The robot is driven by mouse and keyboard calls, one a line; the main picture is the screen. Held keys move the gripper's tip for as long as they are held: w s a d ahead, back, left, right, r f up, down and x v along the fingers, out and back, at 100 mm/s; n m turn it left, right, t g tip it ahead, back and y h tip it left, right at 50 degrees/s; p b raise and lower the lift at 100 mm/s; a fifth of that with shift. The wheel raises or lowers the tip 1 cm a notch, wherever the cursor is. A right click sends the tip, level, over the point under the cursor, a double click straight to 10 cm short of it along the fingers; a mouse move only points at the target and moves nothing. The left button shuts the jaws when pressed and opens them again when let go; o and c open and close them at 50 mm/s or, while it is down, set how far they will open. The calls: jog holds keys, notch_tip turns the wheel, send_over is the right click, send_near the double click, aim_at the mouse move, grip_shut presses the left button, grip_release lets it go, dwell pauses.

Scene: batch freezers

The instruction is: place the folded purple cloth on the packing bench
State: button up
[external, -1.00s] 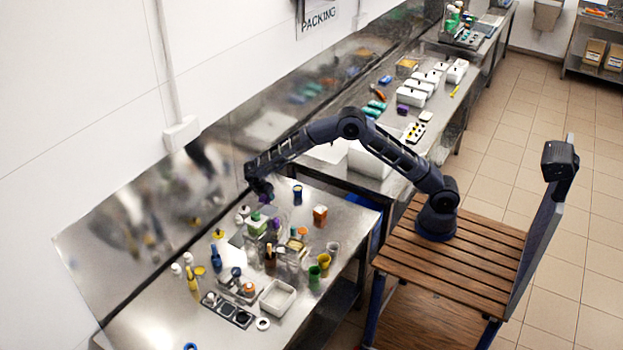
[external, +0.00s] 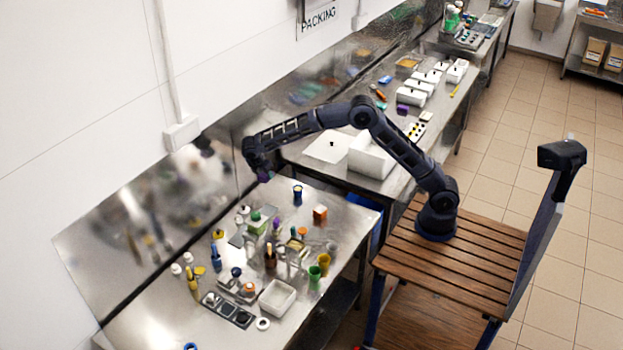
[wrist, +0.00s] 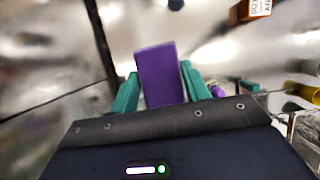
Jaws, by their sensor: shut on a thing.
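The folded purple cloth (wrist: 160,74) stands between the two teal fingers of my gripper (wrist: 162,88) in the wrist view. My gripper (external: 260,174) is shut on it and holds it above the back of the near steel bench (external: 340,215). In the external view the cloth (external: 264,178) is a small purple patch under the gripper. A PACKING sign (external: 318,22) hangs on the wall above the farther steel bench (external: 375,187), which joins the near one.
The near bench holds several bottles, cups and a white tray (external: 277,298). The farther bench carries a large white box (external: 370,157) and several smaller white boxes.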

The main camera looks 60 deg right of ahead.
jog(key=w+d+r, duration=0.1)
jog(key=w+d, duration=0.1)
jog(key=d, duration=2)
jog(key=w+d+r, duration=0.2)
jog(key=d, duration=2.1)
jog(key=s+d+r, duration=0.1)
jog(key=s+d, duration=0.6)
jog(key=d, duration=0.6)
jog(key=s+d+r, duration=0.1)
jog(key=s+d, duration=0.6)
jog(key=d, duration=0.7)
jog(key=s+d+r, duration=0.1)
jog(key=s+d, duration=0.6)
jog(key=d, duration=0.6)
jog(key=f, duration=2)
jog(key=shift+s+d+f, duration=0.15)
jog(key=shift+d, duration=0.15)
jog(key=shift+f, duration=0.15)
jog(key=o, duration=1)
